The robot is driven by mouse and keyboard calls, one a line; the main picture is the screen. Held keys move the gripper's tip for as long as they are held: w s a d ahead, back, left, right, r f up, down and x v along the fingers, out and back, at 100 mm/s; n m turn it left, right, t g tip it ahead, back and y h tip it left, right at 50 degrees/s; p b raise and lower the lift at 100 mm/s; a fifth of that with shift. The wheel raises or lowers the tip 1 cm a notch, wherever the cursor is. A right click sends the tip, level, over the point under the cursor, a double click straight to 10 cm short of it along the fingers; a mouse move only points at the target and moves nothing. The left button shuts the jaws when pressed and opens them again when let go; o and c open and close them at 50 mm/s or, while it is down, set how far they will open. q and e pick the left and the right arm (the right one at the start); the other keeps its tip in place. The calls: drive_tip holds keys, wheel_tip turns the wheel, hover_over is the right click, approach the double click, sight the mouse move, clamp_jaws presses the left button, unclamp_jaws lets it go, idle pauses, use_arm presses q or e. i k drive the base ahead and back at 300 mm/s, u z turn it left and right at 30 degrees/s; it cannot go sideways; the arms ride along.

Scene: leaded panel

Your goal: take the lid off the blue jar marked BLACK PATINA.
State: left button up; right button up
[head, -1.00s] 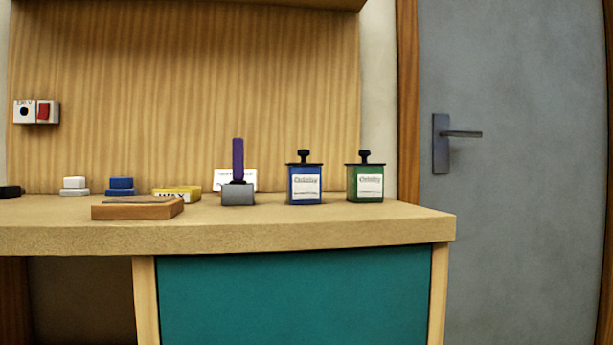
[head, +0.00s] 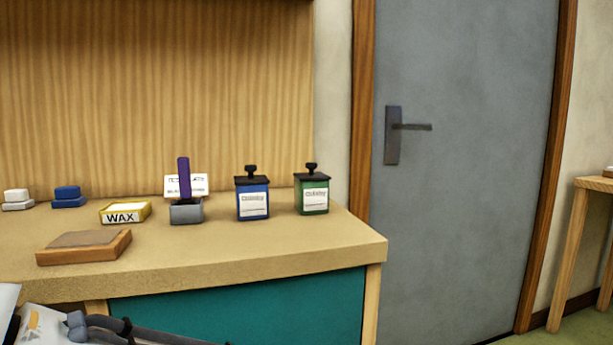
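The blue jar (head: 253,202) stands upright near the back right of the bench. Its dark lid (head: 251,178) with a knob is on top. A white label faces me, but its print is too small to read. A green jar (head: 313,197) with a similar dark knobbed lid stands just right of it. Part of my own arm shows at the lower left, well short of the jars. Neither gripper's fingertips can be made out.
A purple-handled tool in a grey block (head: 186,211) stands left of the blue jar, before a white card (head: 200,184). A yellow WAX box (head: 125,212) and a wooden block (head: 84,247) lie farther left. The bench top (head: 290,243) before the jars is clear.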

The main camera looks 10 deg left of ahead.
sight(251, 179)
drive_tip(key=z, duration=1.75)
drive_tip(key=i, duration=1.15)
drive_tip(key=u, duration=2.65)
